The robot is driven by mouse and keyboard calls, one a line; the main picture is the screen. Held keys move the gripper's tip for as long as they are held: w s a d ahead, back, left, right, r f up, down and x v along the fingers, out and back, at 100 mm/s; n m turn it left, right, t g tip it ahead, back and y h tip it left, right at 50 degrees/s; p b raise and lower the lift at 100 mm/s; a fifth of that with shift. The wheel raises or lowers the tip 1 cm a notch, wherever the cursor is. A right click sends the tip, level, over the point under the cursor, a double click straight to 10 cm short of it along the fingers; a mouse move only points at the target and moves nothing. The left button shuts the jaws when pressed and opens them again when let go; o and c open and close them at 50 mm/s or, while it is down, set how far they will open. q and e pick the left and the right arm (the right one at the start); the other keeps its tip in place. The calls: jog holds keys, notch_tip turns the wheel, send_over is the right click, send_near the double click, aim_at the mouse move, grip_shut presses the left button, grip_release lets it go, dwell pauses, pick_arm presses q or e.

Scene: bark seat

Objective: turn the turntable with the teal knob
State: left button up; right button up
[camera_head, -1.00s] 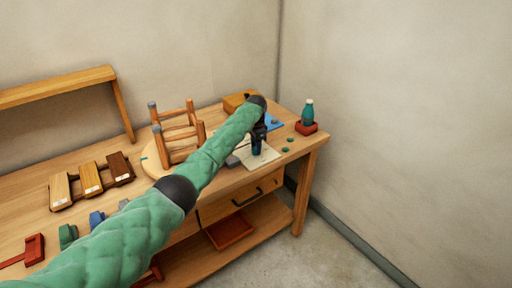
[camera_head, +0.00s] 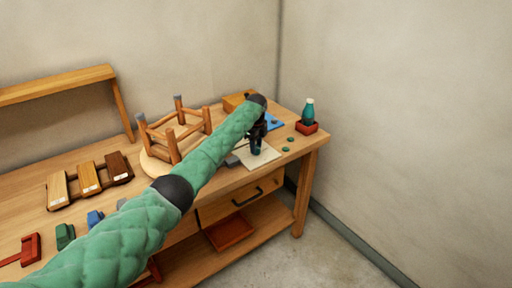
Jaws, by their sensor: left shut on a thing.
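The turntable (camera_head: 149,166) is a round pale wooden disc on the bench, left of my green left arm. A wooden stool frame (camera_head: 172,137) stands on it with its grey-tipped legs up. My left gripper (camera_head: 256,151) points down over a cream sheet (camera_head: 265,158) near the bench's right end. It is shut on a small dark teal thing, which I take for the teal knob; the fingers hide most of it. My arm covers the right part of the turntable. My right gripper is not in view.
Wooden blocks (camera_head: 89,179) lie front left of the turntable, with a red tool (camera_head: 31,248) and green and blue pieces nearer. A teal bottle (camera_head: 308,112) stands in a red holder at the right end.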

pick_arm(q)
jog(key=shift+r+m, duration=0.1)
jog(key=shift+m, duration=1.1)
jog(key=shift+m+b, duration=0.4)
jog(key=shift+m, duration=0.6)
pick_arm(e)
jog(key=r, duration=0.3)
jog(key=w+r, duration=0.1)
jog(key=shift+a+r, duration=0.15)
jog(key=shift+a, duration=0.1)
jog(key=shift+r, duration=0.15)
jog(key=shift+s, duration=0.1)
pick_arm(q)
jog(key=o, duration=1)
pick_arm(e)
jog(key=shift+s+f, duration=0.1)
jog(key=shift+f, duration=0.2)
